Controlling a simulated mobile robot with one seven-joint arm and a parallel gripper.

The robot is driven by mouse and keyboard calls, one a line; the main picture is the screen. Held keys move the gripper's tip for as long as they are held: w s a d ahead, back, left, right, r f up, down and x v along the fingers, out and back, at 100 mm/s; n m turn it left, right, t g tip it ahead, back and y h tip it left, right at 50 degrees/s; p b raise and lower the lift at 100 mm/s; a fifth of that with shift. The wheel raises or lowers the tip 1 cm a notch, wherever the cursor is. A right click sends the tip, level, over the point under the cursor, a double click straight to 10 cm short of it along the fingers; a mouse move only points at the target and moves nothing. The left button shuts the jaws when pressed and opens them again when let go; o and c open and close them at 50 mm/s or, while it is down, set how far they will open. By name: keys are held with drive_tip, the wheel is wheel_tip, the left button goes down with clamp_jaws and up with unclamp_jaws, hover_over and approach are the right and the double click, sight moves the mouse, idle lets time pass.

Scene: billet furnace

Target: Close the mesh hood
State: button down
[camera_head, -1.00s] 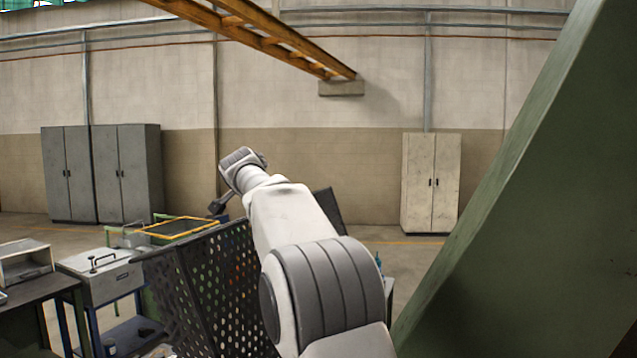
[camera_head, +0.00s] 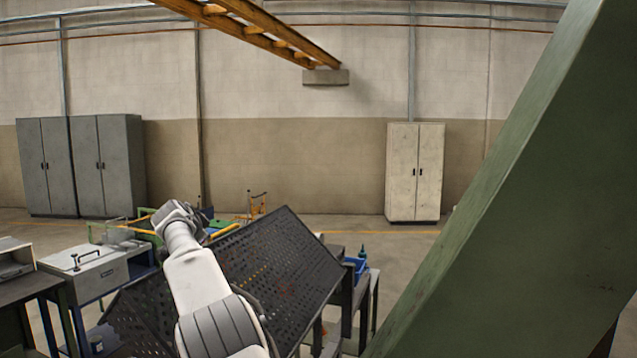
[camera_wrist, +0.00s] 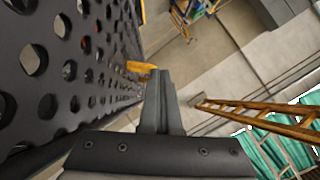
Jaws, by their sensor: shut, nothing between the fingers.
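The mesh hood (camera_head: 283,262) is black with perforated panels. In the head view, a broad panel slants to the right of my arm, and another perforated part (camera_head: 140,312) shows to its left. The hood stands open at a tilt. In the wrist view, a perforated hood panel (camera_wrist: 62,100) fills the left side, close beside my gripper (camera_wrist: 163,74). My gripper's fingers are together with nothing between them. I cannot tell whether they touch the panel. In the head view, the fingers are hidden beyond my wrist.
A grey lidded box (camera_head: 85,270) stands at the left, beside a dark table (camera_head: 28,287). A blue bin (camera_head: 355,268) sits right of the hood. A large green slanted beam (camera_head: 530,190) blocks the right side. Cabinets stand far back along the wall.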

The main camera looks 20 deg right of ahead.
drive_tip(key=shift+w+a+f+g+p, duration=0.15)
drive_tip(key=shift+w+a+f+p, duration=0.15)
drive_tip(key=shift+f, duration=0.35)
drive_tip(key=shift+w+a+f+g+p, duration=0.2)
drive_tip(key=shift+w+f, duration=0.1)
drive_tip(key=shift+f, duration=0.3)
